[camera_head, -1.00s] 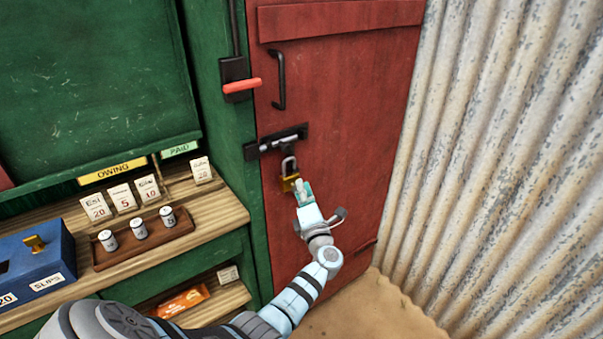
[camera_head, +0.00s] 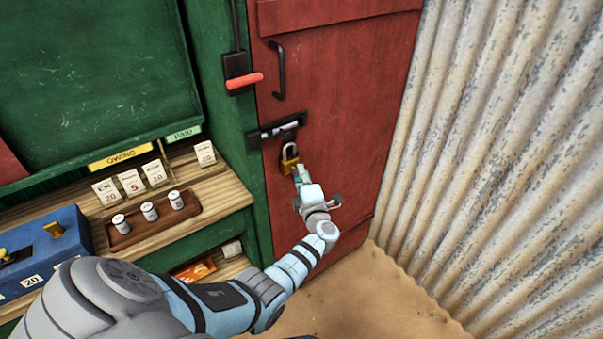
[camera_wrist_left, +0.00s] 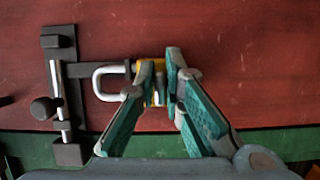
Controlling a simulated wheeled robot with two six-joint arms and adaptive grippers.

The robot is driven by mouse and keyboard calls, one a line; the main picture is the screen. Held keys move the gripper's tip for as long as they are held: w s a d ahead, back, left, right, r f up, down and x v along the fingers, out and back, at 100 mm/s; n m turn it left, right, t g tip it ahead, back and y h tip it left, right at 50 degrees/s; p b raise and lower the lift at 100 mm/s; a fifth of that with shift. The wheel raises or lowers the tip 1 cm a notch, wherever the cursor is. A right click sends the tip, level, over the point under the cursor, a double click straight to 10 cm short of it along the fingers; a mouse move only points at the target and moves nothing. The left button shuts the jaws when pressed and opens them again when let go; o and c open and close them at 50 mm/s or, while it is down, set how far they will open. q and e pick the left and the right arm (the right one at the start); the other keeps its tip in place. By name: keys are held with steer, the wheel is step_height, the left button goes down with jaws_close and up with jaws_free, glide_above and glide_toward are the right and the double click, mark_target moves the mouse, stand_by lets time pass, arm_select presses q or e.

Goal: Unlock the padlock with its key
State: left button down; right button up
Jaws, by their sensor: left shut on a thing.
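The padlock (camera_head: 287,167), with a brass body and silver shackle, hangs at the bolt (camera_head: 279,127) on the red door. In the left wrist view the padlock's shackle (camera_wrist_left: 97,80) and a strip of its yellow body show, and the bolt (camera_wrist_left: 57,95) is at left. I cannot tell whether the shackle is open. My left gripper (camera_head: 299,171) is just below and right of the padlock, fingertips at its lower end. In the wrist view its fingers (camera_wrist_left: 161,64) are close together on a small thing, likely the key, mostly hidden between them. My right gripper is out of view.
A black door handle (camera_head: 278,70) and a red lever (camera_head: 244,80) are above the bolt. A wooden counter (camera_head: 222,198) with cards, a tray of weights (camera_head: 122,237) and a blue box (camera_head: 45,275) is at left. Corrugated metal (camera_head: 500,150) stands at right.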

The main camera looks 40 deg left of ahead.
arm_select(q)
steer(key=c, duration=1.7)
jaws_free()
steer(key=shift+d, duration=0.1)
steer(key=v, duration=1.2)
steer(key=shift+r, duration=0.1)
